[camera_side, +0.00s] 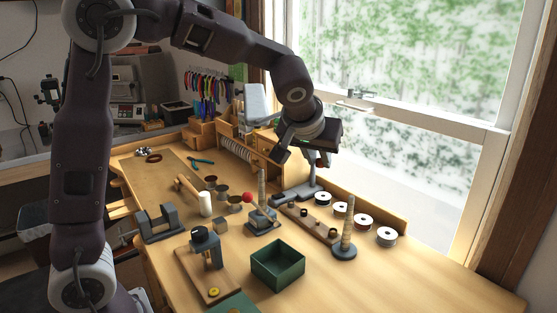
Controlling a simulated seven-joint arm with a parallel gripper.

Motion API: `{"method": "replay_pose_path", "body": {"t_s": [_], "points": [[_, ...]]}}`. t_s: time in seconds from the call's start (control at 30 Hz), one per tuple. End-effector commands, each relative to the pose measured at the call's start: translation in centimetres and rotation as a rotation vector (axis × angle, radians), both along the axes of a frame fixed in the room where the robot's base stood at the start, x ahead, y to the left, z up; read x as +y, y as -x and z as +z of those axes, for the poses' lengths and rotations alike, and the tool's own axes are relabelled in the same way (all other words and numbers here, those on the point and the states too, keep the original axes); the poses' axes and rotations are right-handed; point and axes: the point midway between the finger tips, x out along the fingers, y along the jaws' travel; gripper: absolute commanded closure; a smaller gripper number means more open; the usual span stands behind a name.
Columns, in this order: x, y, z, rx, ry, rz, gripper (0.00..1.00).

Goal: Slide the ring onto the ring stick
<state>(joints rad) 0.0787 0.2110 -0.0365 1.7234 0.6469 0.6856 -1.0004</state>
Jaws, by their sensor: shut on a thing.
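My gripper (322,158) is in the upper middle, pointing down above the back of the bench. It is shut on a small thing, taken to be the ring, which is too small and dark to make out. A tapered, banded stick (349,222) stands upright on a round dark base at the right, below and a little right of my gripper. A second similar tapered stick (262,188) stands on a dark block-like base to the left. I cannot tell which is the ring stick. My gripper is above and apart from both.
A wooden board (312,221) with small dark rings or cups lies between the sticks. Several white-topped spools (364,221) line the back right. A green box (278,265), a small press (207,248) and a clamp (160,223) stand in front. The bench's right front is clear.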

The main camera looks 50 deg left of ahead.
Motion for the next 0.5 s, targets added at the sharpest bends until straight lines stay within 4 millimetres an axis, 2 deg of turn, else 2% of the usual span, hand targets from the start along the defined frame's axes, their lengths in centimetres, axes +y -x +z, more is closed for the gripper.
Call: {"method": "replay_pose_path", "body": {"t_s": [0.03, 0.1, 0.2, 0.37, 0.5], "points": [[-2.4, -0.9, 0.3, -0.001, 0.0, -0.006, 1.0], [-4.9, -1.5, 0.8, -0.001, 0.0, 0.007, 1.0], [-7.2, -2.0, 1.3, -0.001, 0.002, 0.024, 1.0], [-8.1, -2.1, 1.0, 0.002, 0.001, 0.036, 1.0], [-8.0, -2.0, -0.5, 0.003, 0.001, 0.035, 1.0]]}}
